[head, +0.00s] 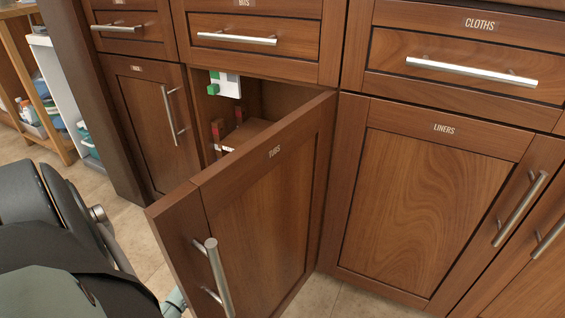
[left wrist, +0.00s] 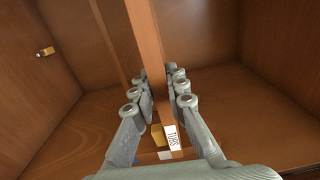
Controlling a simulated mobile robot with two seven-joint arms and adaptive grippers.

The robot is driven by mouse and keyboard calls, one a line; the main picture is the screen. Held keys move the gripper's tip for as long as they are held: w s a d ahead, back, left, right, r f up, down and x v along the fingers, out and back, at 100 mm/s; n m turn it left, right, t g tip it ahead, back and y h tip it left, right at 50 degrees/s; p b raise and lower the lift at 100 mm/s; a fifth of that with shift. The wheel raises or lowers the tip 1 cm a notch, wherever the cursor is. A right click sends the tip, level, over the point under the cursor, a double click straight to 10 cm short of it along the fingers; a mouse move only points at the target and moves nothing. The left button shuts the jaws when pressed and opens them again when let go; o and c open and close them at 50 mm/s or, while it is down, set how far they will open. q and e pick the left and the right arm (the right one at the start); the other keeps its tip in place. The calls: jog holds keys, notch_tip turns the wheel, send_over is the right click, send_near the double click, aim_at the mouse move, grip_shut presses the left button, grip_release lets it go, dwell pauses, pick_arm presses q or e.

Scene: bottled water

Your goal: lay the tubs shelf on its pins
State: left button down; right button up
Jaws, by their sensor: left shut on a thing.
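In the left wrist view my left gripper (left wrist: 160,88) is shut on the shelf (left wrist: 152,50), with a finger on each side of the board. The shelf is a narrow wooden strip running away from the camera, with a TUBS label (left wrist: 171,136) on its front edge. A brass-coloured pin (left wrist: 45,51) sticks out of the cabinet wall at the left. The other pins cannot be made out clearly. In the head view the open TUBS door (head: 262,205) hides the left gripper and much of the cabinet inside. The right gripper is not in view.
A white block with green parts (head: 228,85) shows at the top of the cabinet opening. The door's bar handle (head: 218,275) stands out near my left arm. The LINERS door (head: 430,205) and the drawers above are shut.

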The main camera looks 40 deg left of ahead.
pick_arm(q)
jog(key=c, duration=1.5)
grip_release()
jog(key=shift+r, duration=0.15)
jog(key=shift+o, duration=0.2)
jog(key=shift+s+f, duration=0.1)
jog(key=shift+f, duration=0.1)
jog(key=v, duration=0.7)
jog(key=shift+s+r, duration=0.15)
